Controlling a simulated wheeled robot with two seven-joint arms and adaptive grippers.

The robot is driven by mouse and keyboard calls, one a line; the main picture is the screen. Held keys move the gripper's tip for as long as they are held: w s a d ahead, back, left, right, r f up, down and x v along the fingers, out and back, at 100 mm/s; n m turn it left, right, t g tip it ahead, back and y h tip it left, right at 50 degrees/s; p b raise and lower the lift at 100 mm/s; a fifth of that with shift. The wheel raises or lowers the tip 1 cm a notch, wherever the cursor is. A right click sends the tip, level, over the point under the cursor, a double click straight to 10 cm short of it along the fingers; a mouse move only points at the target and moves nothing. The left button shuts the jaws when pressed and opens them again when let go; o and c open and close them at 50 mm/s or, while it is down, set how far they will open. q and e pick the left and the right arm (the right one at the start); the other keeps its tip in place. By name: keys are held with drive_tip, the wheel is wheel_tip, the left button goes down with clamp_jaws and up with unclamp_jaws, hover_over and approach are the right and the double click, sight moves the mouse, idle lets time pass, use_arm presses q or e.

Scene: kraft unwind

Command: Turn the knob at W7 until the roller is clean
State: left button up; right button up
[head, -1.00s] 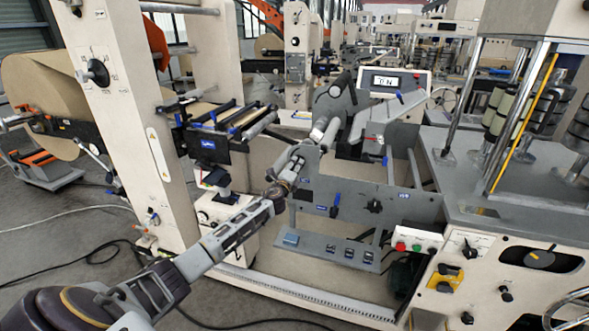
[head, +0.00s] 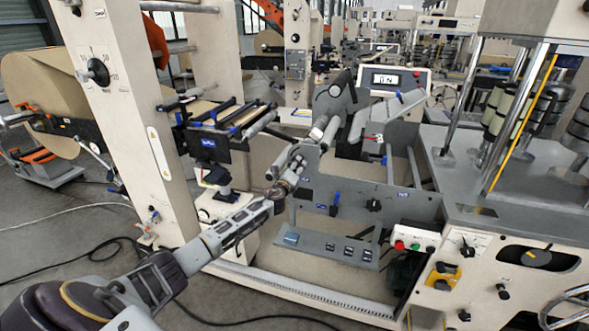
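My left arm reaches from the lower left to the grey side plate (head: 355,192) of the unwind machine. My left gripper (head: 296,163) is at the plate's upper left edge, near a light metal roller (head: 322,130). Its fingers are too small to tell open from shut, and I cannot tell whether it touches anything. A black knob (head: 373,206) and a blue-handled lever (head: 336,203) sit on the plate's front, to the right of and below the gripper. Small blue labels are there, but I cannot read W7 on any. The roller's cleanliness cannot be told. My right gripper is out of view.
A cream column (head: 125,130) with a black dial knob (head: 98,72) stands at left. A display box (head: 393,80) stands behind the plate. A control panel (head: 490,270) with knobs is at the lower right. Cables (head: 85,258) lie on the floor.

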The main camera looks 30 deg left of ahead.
use_arm(q)
drive_tip(key=shift+s+r, duration=0.1)
drive_tip(key=shift+s, duration=0.2)
drive_tip(key=p+v, duration=0.2)
drive_tip(key=v, duration=0.4)
drive_tip(key=shift+s, duration=0.2)
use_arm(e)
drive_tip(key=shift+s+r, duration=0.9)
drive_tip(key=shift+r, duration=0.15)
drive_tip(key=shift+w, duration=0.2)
